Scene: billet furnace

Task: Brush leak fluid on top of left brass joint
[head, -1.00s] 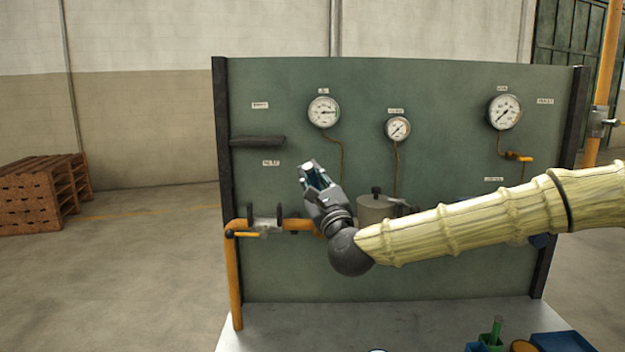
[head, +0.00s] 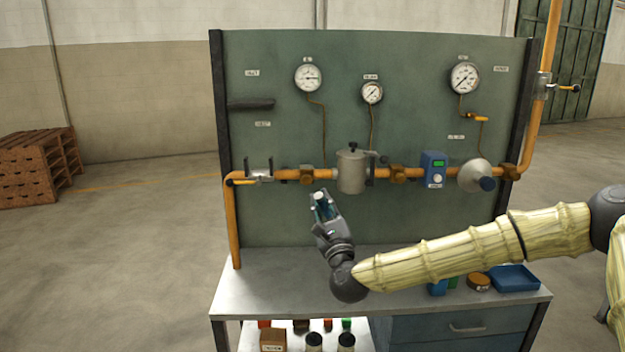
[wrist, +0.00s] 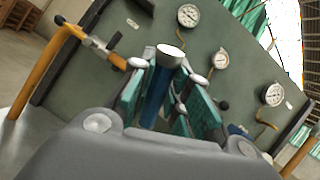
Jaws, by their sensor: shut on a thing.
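The left brass joint (head: 307,175) is a brown-gold fitting on the orange pipe, between the left valve and the grey cylindrical canister. My gripper (head: 321,205) is below and slightly right of it in the head view, pointing up toward the panel; I cannot tell the depth gap. The gripper is shut on a dark blue rod (wrist: 157,95) with a pale round end. The rod stands between the teal finger pads in the wrist view and may be the brush; no bristles show. The fingers and rod hide part of the pipe in the wrist view.
The pipe carries a grey canister (head: 351,172), a blue meter (head: 433,168) and other brass joints (head: 397,174). The left valve (head: 258,176) has an orange handle. The bench top (head: 270,275) is bare at left; a blue tray (head: 515,278) is at right.

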